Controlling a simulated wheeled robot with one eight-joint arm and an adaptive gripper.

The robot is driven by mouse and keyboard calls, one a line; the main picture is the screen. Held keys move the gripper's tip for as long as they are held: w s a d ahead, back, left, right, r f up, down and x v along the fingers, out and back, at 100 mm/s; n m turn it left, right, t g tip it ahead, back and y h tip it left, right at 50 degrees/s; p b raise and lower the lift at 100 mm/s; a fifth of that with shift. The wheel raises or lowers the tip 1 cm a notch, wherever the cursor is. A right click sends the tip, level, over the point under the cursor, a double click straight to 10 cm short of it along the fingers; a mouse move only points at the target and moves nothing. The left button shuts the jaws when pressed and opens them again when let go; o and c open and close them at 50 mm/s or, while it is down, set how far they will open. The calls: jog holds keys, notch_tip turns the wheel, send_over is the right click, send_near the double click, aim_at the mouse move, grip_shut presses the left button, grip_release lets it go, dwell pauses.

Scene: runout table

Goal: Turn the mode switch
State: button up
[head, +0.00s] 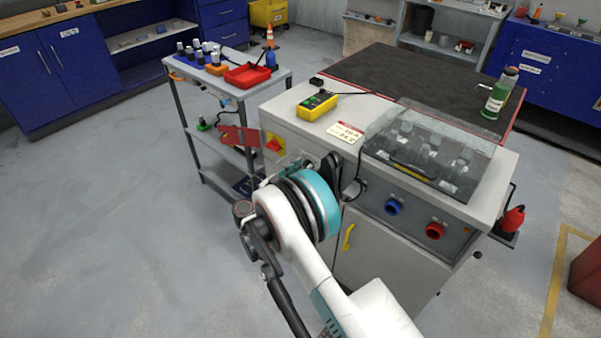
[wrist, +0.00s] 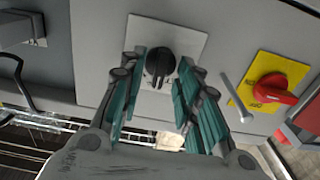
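The mode switch is a black rotary knob (wrist: 159,64) on a pale square plate (wrist: 192,42) on the machine's grey front, seen in the wrist view. Its grip bar points down in the picture. My gripper (wrist: 161,60) is open, with one teal-padded finger on each side of the knob. Nothing is clamped; I cannot tell whether a fingertip touches the knob. In the head view my arm hides the knob and most of the gripper at the machine's near left end.
A red rotary switch on a yellow plate (wrist: 272,82) sits right of the knob, with a thin grey bar (wrist: 236,110) between. The head view shows a cart (head: 216,125) at left, a yellow pendant (head: 317,105) on the machine top, and blue (head: 393,207) and red knobs (head: 435,230) on its front.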

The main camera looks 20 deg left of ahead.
grip_shut()
jog(key=shift+n, duration=0.3)
jog(key=shift+w+a+n, duration=0.1)
jog(key=shift+a+n, duration=0.05)
jog(key=shift+n, duration=3.85)
grip_release()
